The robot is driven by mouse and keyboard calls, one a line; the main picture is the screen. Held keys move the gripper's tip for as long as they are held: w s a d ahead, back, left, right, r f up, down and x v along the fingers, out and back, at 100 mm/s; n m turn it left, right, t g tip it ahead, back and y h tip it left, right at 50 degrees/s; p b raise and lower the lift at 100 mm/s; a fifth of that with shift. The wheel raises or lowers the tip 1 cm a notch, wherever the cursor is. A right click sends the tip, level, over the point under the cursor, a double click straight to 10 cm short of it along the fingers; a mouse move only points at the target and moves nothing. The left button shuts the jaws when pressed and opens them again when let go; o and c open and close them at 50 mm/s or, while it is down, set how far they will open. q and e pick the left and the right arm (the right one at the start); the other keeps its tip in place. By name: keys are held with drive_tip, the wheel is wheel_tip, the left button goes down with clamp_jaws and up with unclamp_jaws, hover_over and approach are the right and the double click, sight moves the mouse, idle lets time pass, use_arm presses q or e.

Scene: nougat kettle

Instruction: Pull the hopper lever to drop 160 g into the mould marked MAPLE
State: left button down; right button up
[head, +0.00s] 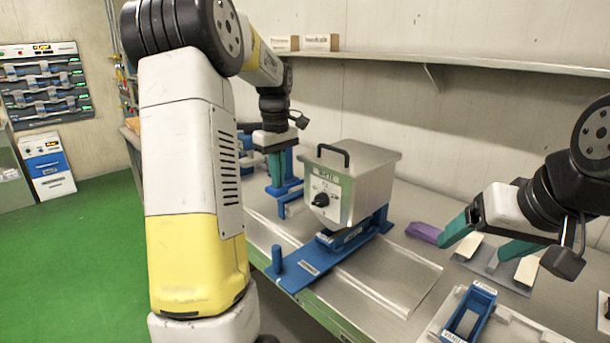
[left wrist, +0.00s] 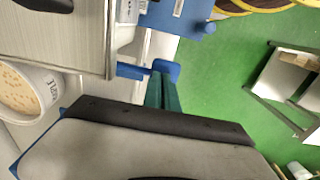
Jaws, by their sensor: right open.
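The steel hopper (head: 372,185), with a black top handle and a dark front knob, stands on a blue base (head: 375,228). My left gripper (head: 281,172) is behind and left of it, green fingers pointing down, close together. In the left wrist view, its fingers (left wrist: 160,88) meet a blue bar-like part (left wrist: 132,71), possibly the lever; whether they grip it is unclear. My right gripper (head: 487,240) is open and empty, right of the hopper. A blue mould (head: 481,296) lies at the lower right; its label is hard to read. I cannot make out MAPLE.
A labelled blue plate with a post (head: 277,259) extends ahead of the hopper over a steel tray (head: 405,272). A purple block (head: 424,232) lies near my right gripper. A white tub of pale pieces (left wrist: 25,92) shows in the left wrist view. A wall shelf (head: 450,63) runs behind.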

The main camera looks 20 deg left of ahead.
use_arm(q)
drive_tip(key=shift+f, duration=0.8)
wheel_tip(320, 180, up, 10)
idle(0.8)
idle(0.5)
drive_tip(key=shift+r, duration=0.1)
drive_tip(key=s+d+f+m+t, duration=0.1)
drive_tip(key=s+d+m, duration=0.3)
drive_tip(key=s, duration=0.4)
drive_tip(key=s+d+f+m+t+h, duration=0.1)
drive_tip(key=s+d+m+t, duration=0.2)
drive_tip(key=s, duration=0.5)
drive_tip(key=s+d+f+m+t+h, duration=0.1)
drive_tip(key=s+d+m+t, duration=0.1)
drive_tip(key=s+d+m, duration=0.3)
drive_tip(key=s+d, duration=0.1)
drive_tip(key=s, duration=0.2)
drive_tip(key=shift+f+m, duration=0.3)
drive_tip(key=shift+f, duration=0.1)
